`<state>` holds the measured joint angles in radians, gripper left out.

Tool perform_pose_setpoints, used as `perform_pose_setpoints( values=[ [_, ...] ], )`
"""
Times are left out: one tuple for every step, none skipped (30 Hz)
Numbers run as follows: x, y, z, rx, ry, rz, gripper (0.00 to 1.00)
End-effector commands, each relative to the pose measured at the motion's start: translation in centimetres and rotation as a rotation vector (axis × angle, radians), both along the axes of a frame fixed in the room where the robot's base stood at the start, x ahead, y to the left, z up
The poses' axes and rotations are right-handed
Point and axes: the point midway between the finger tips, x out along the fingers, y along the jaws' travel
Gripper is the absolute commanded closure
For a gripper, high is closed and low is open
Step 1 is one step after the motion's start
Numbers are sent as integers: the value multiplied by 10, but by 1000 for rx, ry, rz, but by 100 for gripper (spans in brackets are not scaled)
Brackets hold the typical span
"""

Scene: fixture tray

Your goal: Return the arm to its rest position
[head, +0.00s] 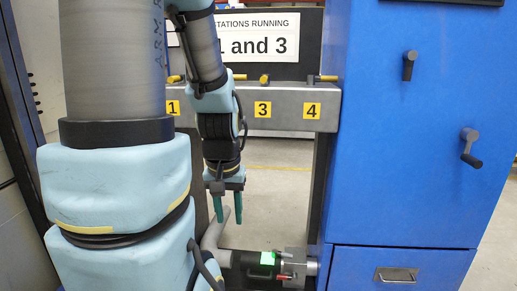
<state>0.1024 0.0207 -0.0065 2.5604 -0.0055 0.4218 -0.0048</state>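My gripper (228,209) hangs straight down at the end of my arm, near the middle of the head view. Its two teal fingers stand apart with a clear gap between them. It is open and holds nothing. In the picture it is below the grey numbered beam and above a pipe fitting with a lit green patch (267,258). The fingertips look clear of the fitting, though the exact distance is hard to tell. My large arm links fill the left side and hide part of the beam.
A grey beam (290,93) carries yellow labels 1, 3 and 4, with yellow-handled levers on top. A sign (262,42) reading "STATIONS RUNNING" and "1 and 3" stands behind, partly covered. A blue cabinet (425,140) with dark handles blocks the right. Open floor shows behind my gripper.

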Motion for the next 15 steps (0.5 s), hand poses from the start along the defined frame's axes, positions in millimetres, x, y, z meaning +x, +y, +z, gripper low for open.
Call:
perform_pose_setpoints(
  values=[
    [0, 0, 34, 0, 0, 0, 60],
    [0, 0, 44, 0, 0, 0, 60],
    [0, 0, 56, 0, 0, 0, 60],
    [0, 0, 66, 0, 0, 0, 60],
    [0, 0, 75, 0, 0, 0, 60],
    [0, 0, 88, 0, 0, 0, 60],
    [0, 0, 97, 0, 0, 0, 60],
    [0, 0, 107, 0, 0, 0, 60],
    [0, 0, 119, 0, 0, 0, 60],
    [0, 0, 129, 0, 0, 0, 60],
    [0, 0, 138, 0, 0, 0, 60],
    [0, 0, 150, 0, 0, 0, 60],
    [0, 0, 159, 0, 0, 0, 60],
    [0, 0, 166, 0, 0, 0, 60],
    [0, 0, 176, 0, 0, 0, 60]
  ],
)
